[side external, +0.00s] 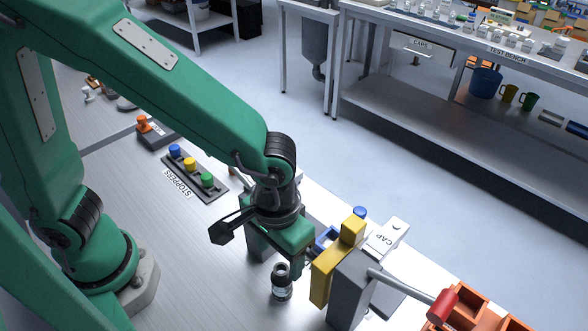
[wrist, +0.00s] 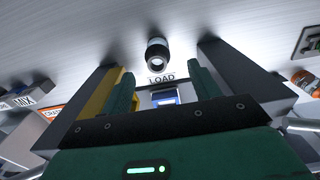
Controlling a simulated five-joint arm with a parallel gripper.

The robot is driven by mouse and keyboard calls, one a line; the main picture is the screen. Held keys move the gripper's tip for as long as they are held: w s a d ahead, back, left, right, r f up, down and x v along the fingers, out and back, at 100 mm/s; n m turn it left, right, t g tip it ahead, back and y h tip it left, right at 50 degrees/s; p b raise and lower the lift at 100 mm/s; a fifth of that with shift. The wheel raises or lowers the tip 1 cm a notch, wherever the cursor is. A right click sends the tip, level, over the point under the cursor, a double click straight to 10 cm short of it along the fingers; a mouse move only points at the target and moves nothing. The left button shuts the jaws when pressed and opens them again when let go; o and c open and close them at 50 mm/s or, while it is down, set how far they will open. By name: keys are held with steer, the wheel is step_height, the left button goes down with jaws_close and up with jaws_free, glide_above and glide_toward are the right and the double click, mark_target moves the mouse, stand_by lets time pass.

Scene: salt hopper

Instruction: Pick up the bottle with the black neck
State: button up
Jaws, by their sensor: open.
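A small clear bottle with a black neck (side external: 281,282) stands upright on the metal table, in front of my gripper (side external: 298,248) in the side view. In the wrist view the bottle (wrist: 157,56) is seen from above, its dark neck around a pale opening. It lies just beyond the tips of my two green fingers (wrist: 162,73), roughly centred between them and not gripped. The fingers are apart. In the side view they are mostly hidden by the wrist and the machine.
A yellow block (side external: 325,275) and a grey post (side external: 350,290) with a red-handled lever (side external: 442,305) stand close right of the bottle. A LOAD label (wrist: 161,79) and a blue part (wrist: 165,98) show by the fingers. A stopper rack (side external: 195,178) lies behind left. Table left of the bottle is clear.

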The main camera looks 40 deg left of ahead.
mark_target(282, 279)
steer(key=shift+f, duration=1.4)
steer(key=shift+f, duration=0.1)
steer(key=shift+d+f, duration=0.2)
steer(key=shift+f, duration=2.3)
steer(key=c, duration=1.1)
